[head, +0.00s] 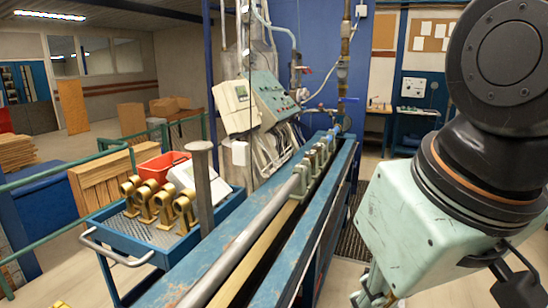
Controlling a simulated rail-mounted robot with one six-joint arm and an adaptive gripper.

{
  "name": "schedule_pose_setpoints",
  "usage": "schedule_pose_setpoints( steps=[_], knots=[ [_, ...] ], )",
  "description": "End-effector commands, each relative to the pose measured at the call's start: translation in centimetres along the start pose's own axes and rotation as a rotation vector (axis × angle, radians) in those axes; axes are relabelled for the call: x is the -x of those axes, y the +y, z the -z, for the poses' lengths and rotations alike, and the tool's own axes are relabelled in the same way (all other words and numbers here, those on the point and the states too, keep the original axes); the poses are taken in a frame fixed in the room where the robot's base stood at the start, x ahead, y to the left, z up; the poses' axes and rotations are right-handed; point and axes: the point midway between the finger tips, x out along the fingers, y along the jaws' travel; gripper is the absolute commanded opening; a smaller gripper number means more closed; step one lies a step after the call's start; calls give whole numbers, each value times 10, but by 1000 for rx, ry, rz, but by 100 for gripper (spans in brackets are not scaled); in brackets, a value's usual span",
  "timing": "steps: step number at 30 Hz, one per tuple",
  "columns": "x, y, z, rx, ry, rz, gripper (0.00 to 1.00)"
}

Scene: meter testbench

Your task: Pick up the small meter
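Several brass-coloured meters (158,202) stand close together in a row on the perforated top of a blue cart (150,243) at the left. They look alike in size from here, so I cannot tell which one is the small meter. A sliver of something brass-coloured (60,304) shows at the bottom left edge, mostly cut off. My arm fills the right side of the picture, well apart from the meters. The fingers of my gripper are not visible.
A red bin (163,166) and a whitish box are behind the meters. A grey post (204,190) rises at the cart's right side. The long blue bench (165,290) carries a pipe and a row of fittings (315,160). Green railing (60,170) runs along the left.

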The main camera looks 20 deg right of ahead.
Motion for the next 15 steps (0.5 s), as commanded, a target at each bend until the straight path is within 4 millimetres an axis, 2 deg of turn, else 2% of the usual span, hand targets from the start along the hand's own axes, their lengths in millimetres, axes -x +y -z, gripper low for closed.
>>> schedule_pose_setpoints(
  steps=[13, 15],
  knots=[
    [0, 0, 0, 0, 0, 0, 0],
    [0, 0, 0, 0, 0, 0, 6]
  ],
)
